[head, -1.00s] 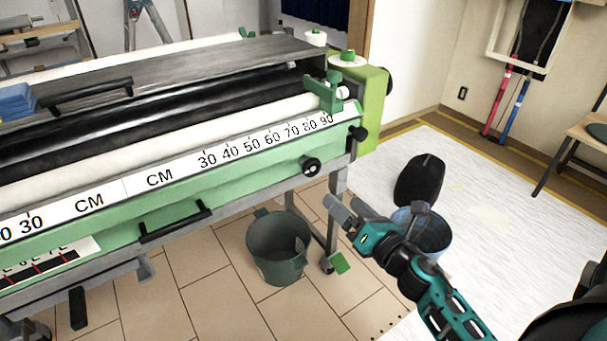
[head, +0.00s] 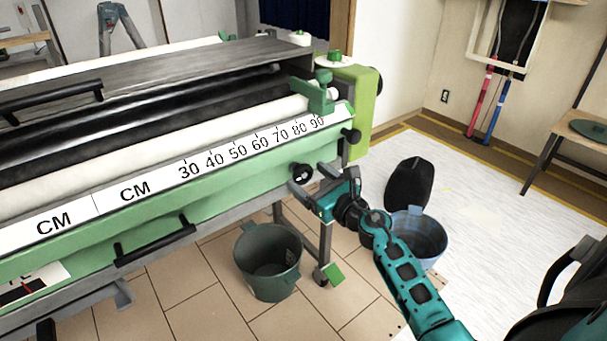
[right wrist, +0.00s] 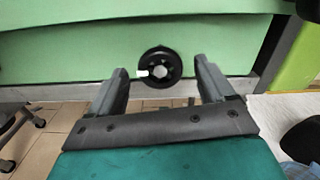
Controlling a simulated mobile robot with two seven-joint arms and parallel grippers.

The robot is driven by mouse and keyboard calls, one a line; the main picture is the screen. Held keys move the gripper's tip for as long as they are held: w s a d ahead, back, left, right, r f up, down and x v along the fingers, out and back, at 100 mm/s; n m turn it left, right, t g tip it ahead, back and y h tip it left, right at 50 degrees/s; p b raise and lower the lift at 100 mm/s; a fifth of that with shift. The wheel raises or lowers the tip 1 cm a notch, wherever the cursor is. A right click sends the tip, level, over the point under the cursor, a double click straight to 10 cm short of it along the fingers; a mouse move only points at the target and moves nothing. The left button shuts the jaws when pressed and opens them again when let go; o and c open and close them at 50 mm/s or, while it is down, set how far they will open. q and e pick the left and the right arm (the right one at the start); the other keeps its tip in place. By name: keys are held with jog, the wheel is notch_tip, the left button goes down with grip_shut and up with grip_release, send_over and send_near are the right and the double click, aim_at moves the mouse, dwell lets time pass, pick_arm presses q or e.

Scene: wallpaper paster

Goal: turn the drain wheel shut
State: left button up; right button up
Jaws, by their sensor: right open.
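The drain wheel (head: 301,174) is a small black round wheel on the lower green front panel of the pasting machine, near its right end. My right gripper (head: 310,179) is open and close in front of the wheel. In the right wrist view its two fingers (right wrist: 158,82) stand left and right of the wheel, which appears between and just beyond the tips. I cannot tell whether they touch it. My left gripper is not in view.
A green bucket (head: 268,262) stands on the tiles under the machine. A blue bucket (head: 424,240) and a black object (head: 409,185) are to the right. A black handle (head: 155,241) juts from the panel left of the wheel. Open floor lies at the right.

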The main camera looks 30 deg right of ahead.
jog(key=shift+w+a, duration=0.15)
jog(key=shift+w, duration=1.3)
jog(key=c, duration=1)
